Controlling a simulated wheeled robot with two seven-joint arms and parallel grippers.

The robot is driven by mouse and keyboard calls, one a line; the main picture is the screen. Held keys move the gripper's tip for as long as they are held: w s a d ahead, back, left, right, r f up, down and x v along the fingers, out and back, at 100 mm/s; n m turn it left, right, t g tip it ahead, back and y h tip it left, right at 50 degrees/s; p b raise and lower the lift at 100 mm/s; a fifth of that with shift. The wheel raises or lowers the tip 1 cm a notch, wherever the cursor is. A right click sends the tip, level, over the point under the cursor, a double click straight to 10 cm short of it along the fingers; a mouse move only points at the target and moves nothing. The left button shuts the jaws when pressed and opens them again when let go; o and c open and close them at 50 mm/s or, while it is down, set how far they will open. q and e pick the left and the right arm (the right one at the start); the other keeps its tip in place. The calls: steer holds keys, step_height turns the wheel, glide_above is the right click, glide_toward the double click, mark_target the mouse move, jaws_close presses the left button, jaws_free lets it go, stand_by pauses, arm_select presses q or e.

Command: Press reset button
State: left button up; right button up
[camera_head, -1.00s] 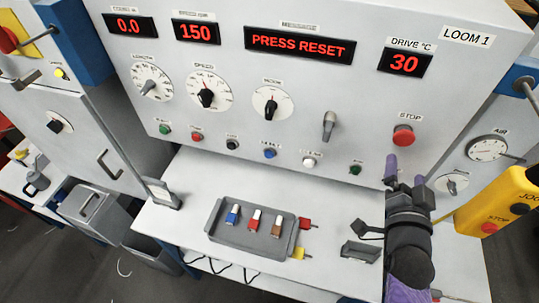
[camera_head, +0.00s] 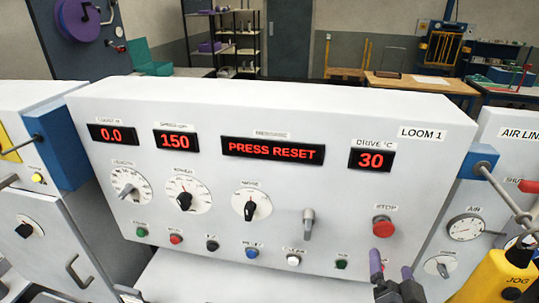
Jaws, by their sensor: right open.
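The loom's light grey control panel (camera_head: 330,190) fills the middle of the head view. Its display (camera_head: 273,150) reads PRESS RESET. A row of small buttons runs along its lower edge: green (camera_head: 142,232), red (camera_head: 176,239), black (camera_head: 211,246), blue (camera_head: 252,253), white (camera_head: 293,260) and dark green (camera_head: 341,265). Their labels are too small to read surely. A larger red STOP button (camera_head: 383,227) sits at the right. My right gripper (camera_head: 393,266) is open and empty, just below the STOP button in the picture. Its lower part is cut off by the frame edge. My left gripper is out of view.
Several dials and a grey lever (camera_head: 308,224) stick out above the button row. A yellow JOG pendant (camera_head: 497,275) is at the lower right, near an air gauge (camera_head: 466,228). The white ledge (camera_head: 215,282) below the panel looks clear where it shows.

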stand_by(0.4)
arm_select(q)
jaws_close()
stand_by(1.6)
